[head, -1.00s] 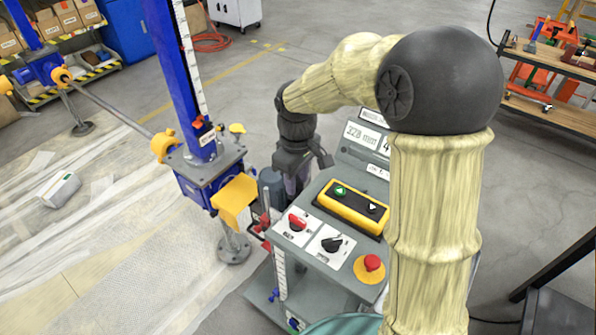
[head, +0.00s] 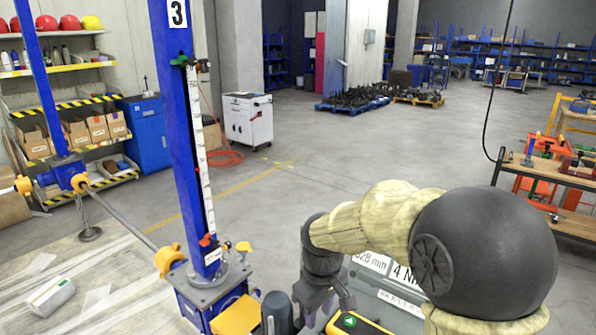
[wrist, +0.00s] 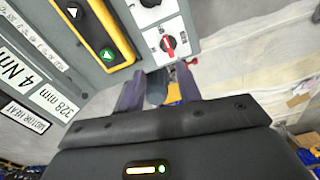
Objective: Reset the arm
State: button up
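My gripper (head: 322,303) hangs beside the grey control panel (head: 395,312), near the dark motor cylinder (head: 277,313) at its left. In the wrist view, the two fingers of my gripper (wrist: 160,75) stand apart, and a grey rounded part (wrist: 156,89) shows in or behind the gap. I see nothing clamped between them. My arm bends at its black elbow (head: 485,255) on the right. The panel in the wrist view (wrist: 97,88) carries a green button (wrist: 107,55) and a red-handled selector (wrist: 168,42).
A blue jack column (head: 180,130) with a white scale rises left of my gripper. A yellow coupling (head: 168,258) joins a shaft to it. The middle floor is clear.

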jog(key=s+d+f+m+t, duration=0.2)
jog(key=s+d+f+m, duration=0.2)
jog(key=s+d+m, duration=0.4)
jog(key=s+d, duration=0.2)
jog(key=shift+s+d+f, duration=0.25)
jog(key=shift+s+d, duration=0.15)
jog(key=shift+w, duration=0.1)
dwell(0.8)
